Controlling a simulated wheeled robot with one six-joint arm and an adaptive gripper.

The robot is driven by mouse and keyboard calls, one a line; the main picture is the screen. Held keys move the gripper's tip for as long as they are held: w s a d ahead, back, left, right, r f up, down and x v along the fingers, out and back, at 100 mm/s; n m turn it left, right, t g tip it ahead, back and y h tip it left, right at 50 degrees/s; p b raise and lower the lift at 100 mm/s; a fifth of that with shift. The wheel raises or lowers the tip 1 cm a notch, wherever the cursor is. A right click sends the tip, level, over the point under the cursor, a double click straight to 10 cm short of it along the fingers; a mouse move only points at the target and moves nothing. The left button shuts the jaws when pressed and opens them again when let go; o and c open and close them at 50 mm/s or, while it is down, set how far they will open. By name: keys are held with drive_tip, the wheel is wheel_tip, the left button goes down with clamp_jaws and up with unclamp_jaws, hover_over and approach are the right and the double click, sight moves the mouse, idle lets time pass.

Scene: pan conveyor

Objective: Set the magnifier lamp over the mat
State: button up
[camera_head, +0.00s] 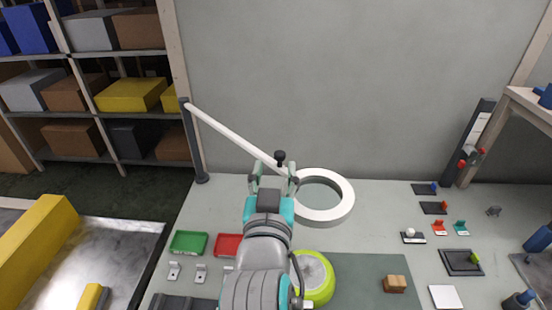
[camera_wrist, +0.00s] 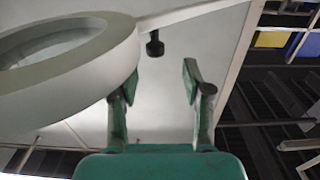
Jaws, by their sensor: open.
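The magnifier lamp has a dark post (camera_head: 194,140), a white arm (camera_head: 235,138) and a white ring head (camera_head: 342,205). A black knob (camera_head: 280,156) stands at the arm's ring end. In the head view the ring appears behind the grey-green mat (camera_head: 350,285). My gripper (camera_head: 274,172) is open at the knob end of the arm. In the wrist view the knob (camera_wrist: 155,46) shows beyond and between the open fingertips (camera_wrist: 160,82), and the ring (camera_wrist: 105,65) is close beside the left finger. I cannot tell whether any finger touches the lamp. My arm hides part of the mat.
A green tray (camera_head: 188,244) and a red tray (camera_head: 228,245) lie left of my arm. A lime-rimmed round thing (camera_head: 326,288) and a brown block (camera_head: 395,284) are at the mat. Several small fixtures stand at right. A shelf rack (camera_head: 100,55) is at back left.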

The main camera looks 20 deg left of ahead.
drive_tip(key=v, duration=0.6)
drive_tip(key=shift+s, duration=0.25)
drive_tip(key=shift+s+d, duration=0.1)
